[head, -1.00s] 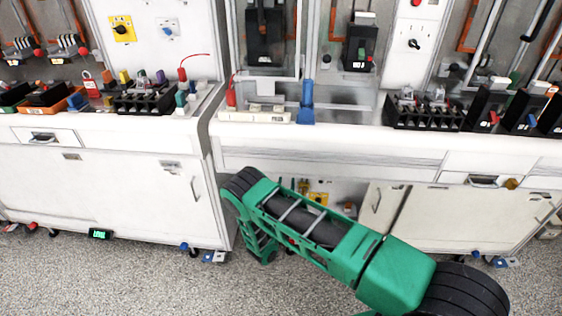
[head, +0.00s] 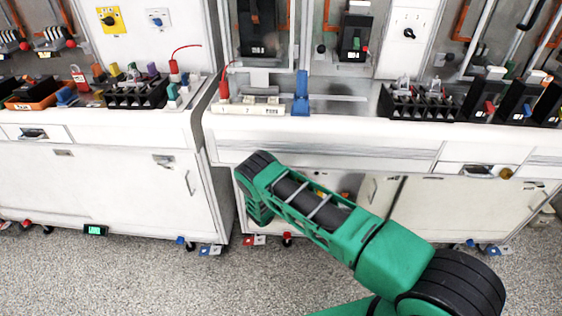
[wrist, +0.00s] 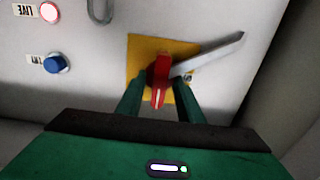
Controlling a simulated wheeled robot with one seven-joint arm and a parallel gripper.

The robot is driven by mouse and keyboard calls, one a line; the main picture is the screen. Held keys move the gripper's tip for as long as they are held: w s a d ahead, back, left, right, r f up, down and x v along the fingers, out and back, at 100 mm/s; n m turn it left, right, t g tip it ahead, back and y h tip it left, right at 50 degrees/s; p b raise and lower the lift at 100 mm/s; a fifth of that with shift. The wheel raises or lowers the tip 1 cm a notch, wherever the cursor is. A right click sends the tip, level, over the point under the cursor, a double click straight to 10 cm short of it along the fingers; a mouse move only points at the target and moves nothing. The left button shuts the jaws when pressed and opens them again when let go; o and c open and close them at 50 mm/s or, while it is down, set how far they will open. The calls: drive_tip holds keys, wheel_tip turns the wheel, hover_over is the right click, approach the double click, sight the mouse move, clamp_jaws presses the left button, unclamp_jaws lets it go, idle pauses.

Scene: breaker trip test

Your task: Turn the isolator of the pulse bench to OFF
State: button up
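In the wrist view the isolator is a red handle (wrist: 160,78) with a pale line, on a yellow plate (wrist: 135,60) fixed to a light panel. The handle points roughly up and down in the picture. My gripper (wrist: 158,103) is open, with one green finger on each side of the handle's lower end. I see gaps between fingers and handle; contact cannot be told. No position lettering is readable. In the head view a bit of yellow (head: 345,195) shows in the recess under the middle bench, mostly behind my green arm, and my gripper is hidden there.
A grey metal bar (wrist: 208,55) sticks out just right of the handle. A lit red lamp (wrist: 49,12) marked LIVE and a blue knob (wrist: 56,64) sit to the left. The middle bench's worktop front (head: 320,140) overhangs the recess; a cabinet door (head: 379,195) flanks it.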

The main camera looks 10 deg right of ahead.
drive_tip(key=shift+c, duration=0.4)
clamp_jaws()
